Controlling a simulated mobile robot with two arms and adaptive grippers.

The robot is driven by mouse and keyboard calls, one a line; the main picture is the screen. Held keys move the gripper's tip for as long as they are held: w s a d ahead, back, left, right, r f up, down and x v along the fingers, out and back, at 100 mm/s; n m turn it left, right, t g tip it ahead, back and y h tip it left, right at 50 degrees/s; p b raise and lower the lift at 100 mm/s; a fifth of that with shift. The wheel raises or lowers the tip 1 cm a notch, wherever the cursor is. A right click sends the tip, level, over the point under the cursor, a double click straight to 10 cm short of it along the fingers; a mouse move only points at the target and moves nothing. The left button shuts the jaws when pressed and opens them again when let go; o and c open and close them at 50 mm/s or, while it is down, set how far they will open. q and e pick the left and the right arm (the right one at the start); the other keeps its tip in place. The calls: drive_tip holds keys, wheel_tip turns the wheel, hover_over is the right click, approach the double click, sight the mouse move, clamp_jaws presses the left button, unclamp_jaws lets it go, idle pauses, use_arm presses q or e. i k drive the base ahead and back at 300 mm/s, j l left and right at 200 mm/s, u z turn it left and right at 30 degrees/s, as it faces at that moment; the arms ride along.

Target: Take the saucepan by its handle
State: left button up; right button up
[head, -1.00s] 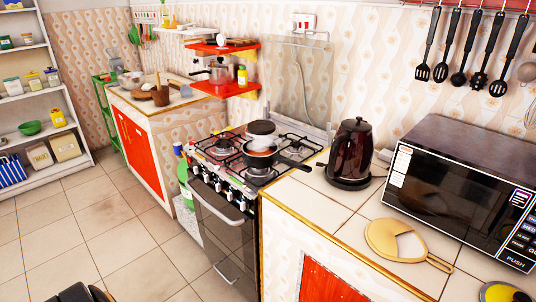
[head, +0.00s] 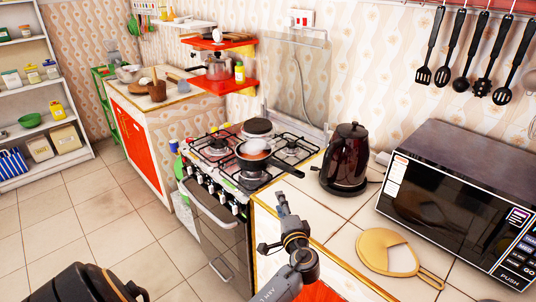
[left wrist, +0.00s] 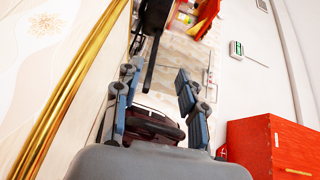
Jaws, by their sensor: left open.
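The saucepan (head: 253,155) sits on a front burner of the stove, with something reddish showing inside it. Its black handle (head: 286,168) points right, over the counter edge. My left gripper (head: 283,205) is just below and in front of the handle in the head view, apart from it there. In the left wrist view its two fingers (left wrist: 157,78) are spread wide. A dark bar that looks like the handle (left wrist: 151,65) shows between and beyond the fingertips; I cannot tell how deep it lies. My right gripper is not identifiable in these views.
A dark red kettle (head: 345,160) stands right of the handle. A microwave (head: 465,200) and a yellow board-like item (head: 385,250) are further right. Another round black pot or lid (head: 257,128) sits behind the saucepan on the stove (head: 217,178).

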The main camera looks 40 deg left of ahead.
sight(259, 162)
drive_tip(key=i+j, duration=0.55)
drive_tip(key=j, duration=0.15)
drive_tip(key=i+j, duration=0.1)
drive_tip(key=j, duration=0.2)
